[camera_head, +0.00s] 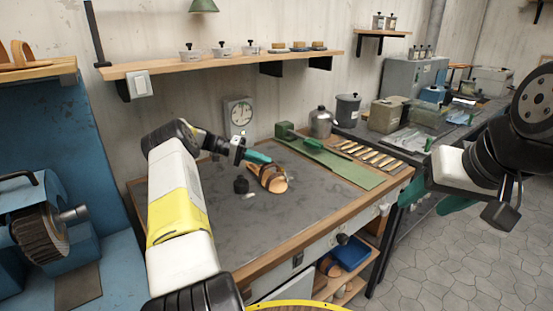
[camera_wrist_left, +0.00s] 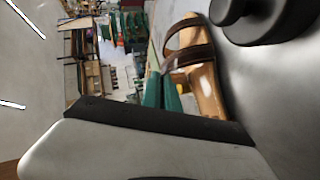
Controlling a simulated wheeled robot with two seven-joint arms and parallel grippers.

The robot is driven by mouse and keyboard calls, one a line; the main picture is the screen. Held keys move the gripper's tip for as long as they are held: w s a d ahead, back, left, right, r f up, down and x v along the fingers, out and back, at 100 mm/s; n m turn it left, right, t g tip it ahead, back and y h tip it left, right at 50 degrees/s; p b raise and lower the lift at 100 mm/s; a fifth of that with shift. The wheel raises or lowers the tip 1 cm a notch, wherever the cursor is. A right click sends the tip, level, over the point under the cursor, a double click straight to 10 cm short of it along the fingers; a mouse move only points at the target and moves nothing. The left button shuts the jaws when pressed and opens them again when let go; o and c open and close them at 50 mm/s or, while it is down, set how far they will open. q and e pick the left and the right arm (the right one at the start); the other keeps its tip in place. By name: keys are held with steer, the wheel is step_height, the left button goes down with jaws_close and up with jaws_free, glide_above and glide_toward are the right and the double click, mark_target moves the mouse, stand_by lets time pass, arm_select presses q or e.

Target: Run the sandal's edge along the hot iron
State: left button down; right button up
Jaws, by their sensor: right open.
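A tan sandal (camera_head: 270,180) with dark brown straps is at the back of the grey bench top. My left gripper (camera_head: 258,157) has its teal fingertips at the sandal's upper left, by the straps. In the left wrist view, the sandal (camera_wrist_left: 207,92) is just right of the teal fingers (camera_wrist_left: 163,88), whose tips come close together near a strap; whether they grip it is unclear. My right gripper (camera_head: 437,192) is open and empty at the right, away from the bench. I cannot clearly identify the hot iron; a small dark cylinder (camera_head: 241,186) stands left of the sandal.
A green tool (camera_head: 300,138) lies on a green mat (camera_head: 352,172) behind and right of the sandal, beside several wooden-handled tools (camera_head: 370,155). A grey canister (camera_head: 320,123) stands behind. The bench's front and left (camera_head: 245,235) are clear. A blue brush machine (camera_head: 35,225) stands left.

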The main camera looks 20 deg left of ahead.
arm_select(q)
steer(key=shift+s, duration=0.1)
steer(key=shift+w+d, duration=0.2)
stand_by(1.6)
steer(key=shift+w+a, duration=0.1)
steer(key=shift+w+a, duration=0.35)
steer(key=shift+a, duration=0.15)
steer(key=shift+w+a+r, duration=0.1)
steer(key=shift+w+a, duration=0.05)
steer(key=shift+a, duration=0.05)
stand_by(0.4)
steer(key=shift+w+a, duration=0.3)
steer(key=shift+a, duration=0.1)
steer(key=shift+a, duration=0.15)
steer(key=shift+w, duration=0.2)
stand_by(1.4)
